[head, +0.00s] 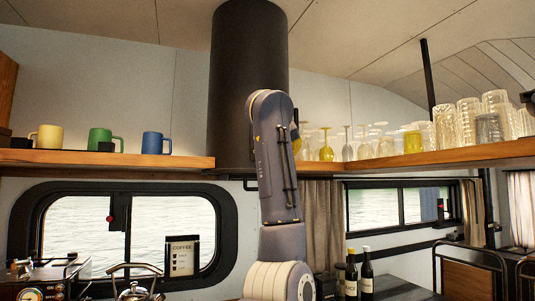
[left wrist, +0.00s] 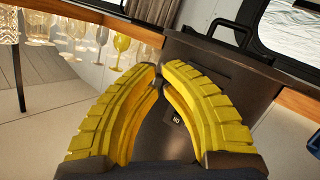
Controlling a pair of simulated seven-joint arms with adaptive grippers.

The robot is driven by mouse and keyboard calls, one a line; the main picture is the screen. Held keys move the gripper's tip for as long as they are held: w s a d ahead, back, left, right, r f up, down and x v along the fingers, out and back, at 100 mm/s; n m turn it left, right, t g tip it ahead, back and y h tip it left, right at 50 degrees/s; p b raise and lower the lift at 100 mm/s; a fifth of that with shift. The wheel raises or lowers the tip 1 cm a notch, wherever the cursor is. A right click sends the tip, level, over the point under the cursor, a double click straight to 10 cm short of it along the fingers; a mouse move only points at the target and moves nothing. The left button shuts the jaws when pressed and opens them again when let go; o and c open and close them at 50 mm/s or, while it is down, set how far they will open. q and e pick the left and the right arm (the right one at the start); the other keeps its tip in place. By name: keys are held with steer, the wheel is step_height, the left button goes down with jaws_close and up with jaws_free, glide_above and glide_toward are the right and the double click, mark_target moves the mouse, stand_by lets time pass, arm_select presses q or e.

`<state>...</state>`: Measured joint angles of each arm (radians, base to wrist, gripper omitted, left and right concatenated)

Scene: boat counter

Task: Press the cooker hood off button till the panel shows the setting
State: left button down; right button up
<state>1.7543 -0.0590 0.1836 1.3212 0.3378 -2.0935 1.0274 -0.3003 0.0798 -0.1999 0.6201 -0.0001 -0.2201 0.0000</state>
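The cooker hood shows in the head view as a wide black cylinder (head: 235,80) rising to the ceiling. In the left wrist view a dark surface, seemingly part of the hood (left wrist: 225,75), lies behind my left gripper (left wrist: 160,72). Its yellow ribbed fingers are shut, tips together, with nothing seen between them. A small dark label or display (left wrist: 177,121) with pale letters, seemingly "ON" upside down, shows between the fingers. The off button cannot be made out, and contact of the tips cannot be told. In the head view my arm hides most of this gripper. My right gripper is out of view.
A wooden shelf (head: 100,159) carries a yellow mug (head: 48,138), a green mug (head: 100,140) and a blue mug (head: 154,143) at left. Several glasses (head: 468,120) stand at right. A kettle (head: 135,288) and bottles (head: 366,275) are below.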

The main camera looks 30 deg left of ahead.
arm_select(q)
steer(key=shift+w+a, duration=0.1)
steer(key=w+a, duration=0.5)
steer(key=a, duration=0.1)
steer(key=shift+w+a, duration=0.2)
steer(key=shift+w, duration=0.05)
stand_by(0.5)
steer(key=shift+w+a, duration=0.55)
steer(key=shift+a, duration=0.1)
stand_by(2.5)
steer(key=shift+s+d, duration=0.1)
stand_by(0.3)
steer(key=shift+s+d, duration=0.45)
steer(key=shift+d, duration=0.05)
steer(key=shift+s+d, duration=0.8)
steer(key=shift+d, duration=0.2)
steer(key=shift+s+d, duration=0.8)
steer(key=shift+d, duration=0.15)
